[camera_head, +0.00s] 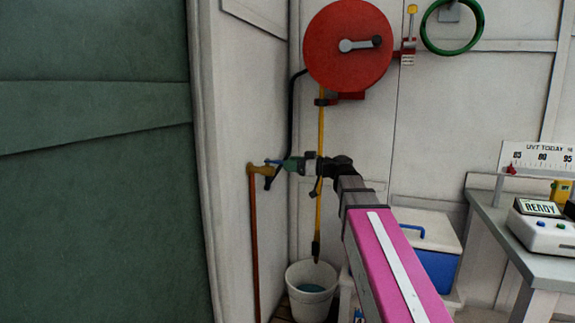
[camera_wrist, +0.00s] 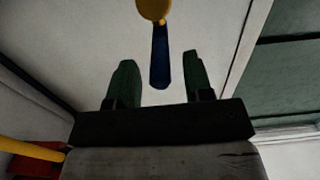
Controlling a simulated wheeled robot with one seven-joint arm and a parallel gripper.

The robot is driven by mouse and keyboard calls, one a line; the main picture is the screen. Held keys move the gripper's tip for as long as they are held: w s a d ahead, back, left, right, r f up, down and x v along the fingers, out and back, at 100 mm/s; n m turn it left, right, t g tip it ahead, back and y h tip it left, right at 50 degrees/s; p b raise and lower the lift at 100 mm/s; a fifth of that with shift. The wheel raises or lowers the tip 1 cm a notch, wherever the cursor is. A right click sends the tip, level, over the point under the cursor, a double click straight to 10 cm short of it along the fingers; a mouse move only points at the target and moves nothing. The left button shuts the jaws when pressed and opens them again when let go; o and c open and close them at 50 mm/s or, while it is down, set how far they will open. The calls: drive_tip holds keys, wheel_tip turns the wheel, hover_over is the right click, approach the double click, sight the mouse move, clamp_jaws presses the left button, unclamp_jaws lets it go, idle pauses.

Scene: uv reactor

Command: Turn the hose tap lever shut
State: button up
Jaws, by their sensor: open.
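The hose tap (camera_head: 260,170) is a brass fitting on top of a copper pipe by the left wall corner. Its blue lever (camera_wrist: 160,62) hangs down from a round brass part (camera_wrist: 153,9) in the wrist view. In the head view only a small bit of the blue lever (camera_head: 272,161) shows. My gripper (camera_head: 281,170) is at the tap, its green fingers pointing left. In the wrist view my gripper (camera_wrist: 159,75) is open, with the lever between its two fingers. A gap shows on each side of the lever. Its depth between the fingers is hard to tell.
A red hose reel (camera_head: 330,50) hangs above, with a black hose and a yellow pole below. A white bucket (camera_head: 313,275) stands under the pole. A blue and white cooler (camera_head: 432,262) and a grey bench (camera_head: 490,220) are to the right. A green panel (camera_head: 90,200) fills the left.

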drive_tip(key=shift+x, duration=0.95)
clamp_jaws()
